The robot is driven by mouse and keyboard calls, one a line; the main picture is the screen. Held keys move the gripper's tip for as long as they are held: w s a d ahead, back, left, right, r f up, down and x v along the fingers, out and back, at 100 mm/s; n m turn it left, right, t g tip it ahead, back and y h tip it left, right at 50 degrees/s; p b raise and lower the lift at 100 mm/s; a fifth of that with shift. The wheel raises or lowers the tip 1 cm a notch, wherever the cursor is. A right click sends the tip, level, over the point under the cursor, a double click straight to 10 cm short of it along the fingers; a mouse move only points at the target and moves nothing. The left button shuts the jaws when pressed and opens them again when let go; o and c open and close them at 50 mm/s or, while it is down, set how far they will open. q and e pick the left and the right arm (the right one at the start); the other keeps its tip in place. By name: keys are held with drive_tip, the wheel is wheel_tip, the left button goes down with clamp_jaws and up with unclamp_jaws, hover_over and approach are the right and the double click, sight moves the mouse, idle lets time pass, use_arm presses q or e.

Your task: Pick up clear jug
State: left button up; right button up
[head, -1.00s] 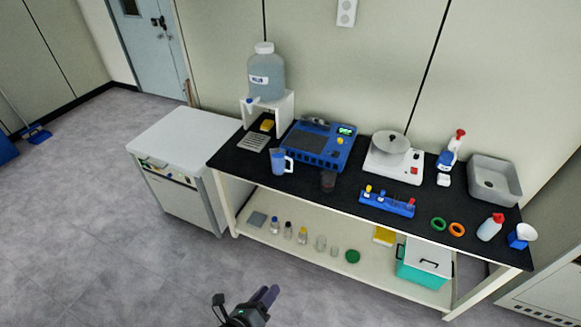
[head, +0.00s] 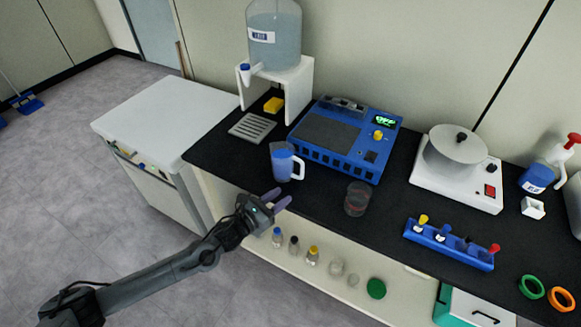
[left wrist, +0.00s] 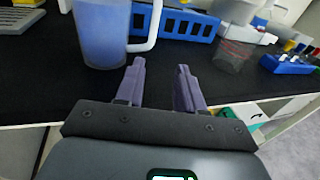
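The clear jug (head: 283,163) has a bluish body and a white handle on its right side. It stands upright near the front edge of the black bench top, and it fills the upper left of the left wrist view (left wrist: 102,36). My left gripper (head: 281,198) is just in front of the bench edge, close below the jug. In the left wrist view its two purple fingers (left wrist: 159,78) are apart with nothing between them, pointing just right of the jug, near its handle. They appear not to touch it. My right gripper is not in view.
A dark clear beaker (head: 357,199) stands right of the jug. Behind are a blue machine (head: 340,138) and a water carboy (head: 275,35) on a white stand. A blue rack (head: 450,246) is further right. Small bottles stand on the lower shelf (head: 240,195).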

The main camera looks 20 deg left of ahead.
sight(301, 174)
use_arm(q)
drive_tip(key=shift+w+a+f+b, duration=0.15)
drive_tip(key=shift+a+b, duration=0.05)
drive_tip(key=shift+b, duration=0.6)
drive_tip(key=shift+t, duration=0.3)
drive_tip(key=x, duration=0.2)
drive_tip(key=b+x, duration=0.1)
drive_tip(key=r+x, duration=0.1)
drive_tip(key=x, duration=0.1)
drive_tip(key=shift+w, duration=0.4)
drive_tip(key=shift+b+x, duration=0.45)
drive_tip(key=shift+x, duration=0.5)
drive_tip(key=x, duration=0.2)
drive_tip(key=b+x, duration=0.1)
drive_tip(key=x, duration=0.1)
drive_tip(key=shift+w+a+r, duration=0.1)
drive_tip(key=shift+w+a, duration=0.15)
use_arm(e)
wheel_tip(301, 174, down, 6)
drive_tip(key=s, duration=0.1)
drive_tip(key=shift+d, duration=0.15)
use_arm(q)
drive_tip(key=shift+c, duration=0.5)
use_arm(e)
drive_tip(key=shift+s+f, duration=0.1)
use_arm(q)
clamp_jaws()
drive_tip(key=shift+r, duration=0.1)
